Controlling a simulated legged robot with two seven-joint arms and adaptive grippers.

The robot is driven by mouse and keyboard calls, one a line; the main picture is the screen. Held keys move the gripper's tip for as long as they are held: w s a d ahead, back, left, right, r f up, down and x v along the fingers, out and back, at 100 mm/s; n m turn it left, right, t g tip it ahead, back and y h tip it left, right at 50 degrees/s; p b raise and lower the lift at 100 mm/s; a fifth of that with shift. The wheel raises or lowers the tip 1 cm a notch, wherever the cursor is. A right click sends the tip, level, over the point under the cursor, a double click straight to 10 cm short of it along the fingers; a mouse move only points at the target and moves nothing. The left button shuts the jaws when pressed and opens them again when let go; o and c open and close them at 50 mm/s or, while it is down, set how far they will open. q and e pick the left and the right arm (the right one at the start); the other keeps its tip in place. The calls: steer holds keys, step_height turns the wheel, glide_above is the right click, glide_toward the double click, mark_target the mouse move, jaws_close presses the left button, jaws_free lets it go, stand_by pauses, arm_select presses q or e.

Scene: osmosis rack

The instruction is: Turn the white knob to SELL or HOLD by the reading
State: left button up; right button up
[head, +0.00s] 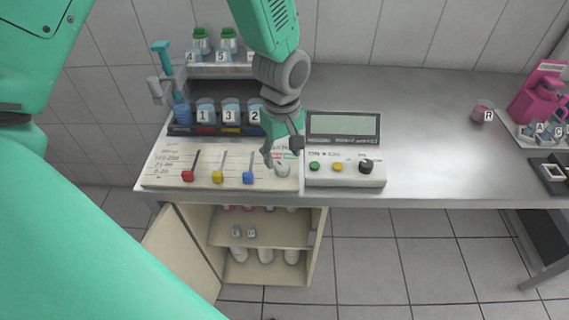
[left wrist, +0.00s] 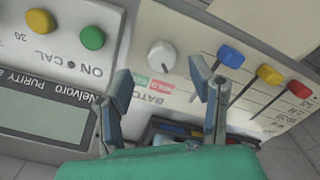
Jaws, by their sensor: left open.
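The white knob (head: 282,169) is on the pale sloped panel (head: 160,178), right of the blue slider. In the left wrist view the white knob (left wrist: 161,55) has a green label (left wrist: 140,80) and a red label (left wrist: 160,87) beside it. My left gripper (head: 282,156) points down over the knob, fingers apart. In the left wrist view the fingertips (left wrist: 161,75) are on either side of the knob's line, with nothing between them. The meter's display (head: 343,124) is grey-green; I cannot read a value on it. My right gripper is not in view.
Red, yellow and blue (head: 248,178) sliders are left of the knob. The meter (head: 345,180) has green, yellow and black controls. Numbered jars (head: 205,112) stand behind. A pink device (head: 540,92) is at far right. The steel counter (head: 430,130) between is mostly clear.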

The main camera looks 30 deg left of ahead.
mark_target(282, 165)
arm_select(q)
steer(key=f, duration=0.2)
steer(key=shift+s+a+f, duration=0.15)
steer(key=shift+a+f, duration=0.15)
steer(key=shift+f, duration=0.45)
steer(key=shift+d+f, duration=0.1)
steer(key=shift+f, duration=0.05)
steer(key=shift+d, duration=0.45)
steer(key=c, duration=1)
steer(key=shift+a, duration=0.1)
steer(key=shift+c, duration=0.6)
steer(key=shift+a, duration=0.15)
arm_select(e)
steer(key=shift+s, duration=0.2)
